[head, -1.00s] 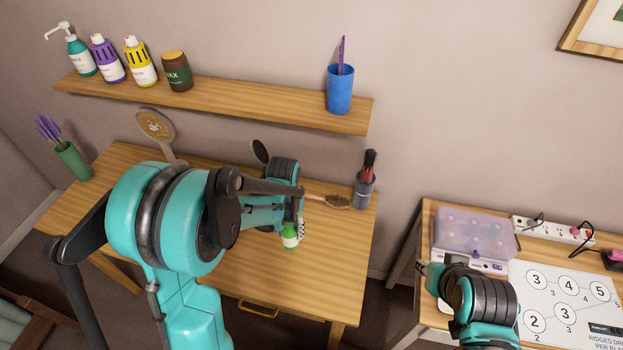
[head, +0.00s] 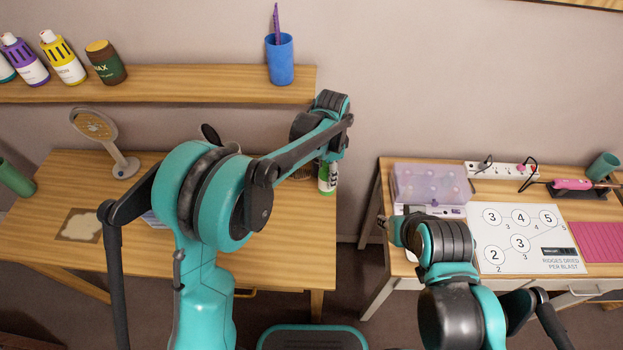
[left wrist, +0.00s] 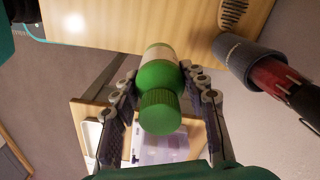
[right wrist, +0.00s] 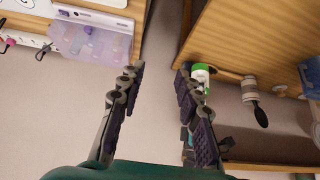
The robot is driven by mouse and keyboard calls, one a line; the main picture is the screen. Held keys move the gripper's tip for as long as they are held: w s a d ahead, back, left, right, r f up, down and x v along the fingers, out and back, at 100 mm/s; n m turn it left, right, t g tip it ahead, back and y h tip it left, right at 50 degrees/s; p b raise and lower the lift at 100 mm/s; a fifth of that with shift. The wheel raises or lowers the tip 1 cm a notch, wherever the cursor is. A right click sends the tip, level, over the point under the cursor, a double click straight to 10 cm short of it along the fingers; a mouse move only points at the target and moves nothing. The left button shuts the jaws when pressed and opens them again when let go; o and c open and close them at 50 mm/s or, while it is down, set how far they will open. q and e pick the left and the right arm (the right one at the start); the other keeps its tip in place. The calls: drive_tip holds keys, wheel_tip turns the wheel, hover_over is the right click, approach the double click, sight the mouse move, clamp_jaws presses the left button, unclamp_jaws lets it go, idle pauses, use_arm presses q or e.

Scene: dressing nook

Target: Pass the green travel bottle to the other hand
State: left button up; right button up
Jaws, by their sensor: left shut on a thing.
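The green travel bottle (head: 327,180), green with a white label band, is held at the right edge of the wooden desk. My left gripper (left wrist: 160,76) is shut on it, with one finger on each side and the green cap toward the wrist camera. In the head view the arm partly hides the left gripper and the bottle's top. My right gripper (right wrist: 158,70) is open and empty, its fingers wide apart. In the head view the right gripper (head: 390,231) is low, right of the bottle and apart from it. The bottle also shows in the right wrist view (right wrist: 203,70), beyond the right-hand finger.
The wooden desk (head: 290,265) stands left, with a hand mirror (head: 103,137) on it. A second table on the right carries a lilac organizer box (head: 430,184), a power strip (head: 500,170) and a numbered sheet (head: 527,238). A gap separates the tables. A shelf (head: 200,84) hangs above.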

use_arm(q)
drive_tip(key=shift+d+r, duration=0.1)
drive_tip(key=shift+d, duration=0.1)
use_arm(e)
drive_tip(key=shift+o, duration=0.5)
drive_tip(key=shift+n+t+y, duration=0.5)
drive_tip(key=shift+n+y, duration=0.2)
drive_tip(key=w+a, duration=0.1)
drive_tip(key=w+a+f, duration=0.1)
drive_tip(key=w+a, duration=0.1)
drive_tip(key=shift+a+f, duration=0.1)
drive_tip(key=shift+a, duration=0.05)
use_arm(q)
drive_tip(key=shift+w, duration=0.1)
use_arm(e)
drive_tip(key=w+a+f+n+t+y, duration=0.1)
drive_tip(key=w+a, duration=0.2)
drive_tip(key=w, duration=0.2)
drive_tip(key=w+a+f+n+t+y, duration=0.1)
drive_tip(key=w+a, duration=0.3)
drive_tip(key=w, duration=0.1)
drive_tip(key=w+a+f+n+t+y, duration=0.1)
drive_tip(key=w+a+t, duration=0.1)
drive_tip(key=w, duration=0.4)
drive_tip(key=shift+w+a+f+y, duration=0.1)
drive_tip(key=shift+a+y, duration=0.2)
drive_tip(key=shift+a, duration=0.6)
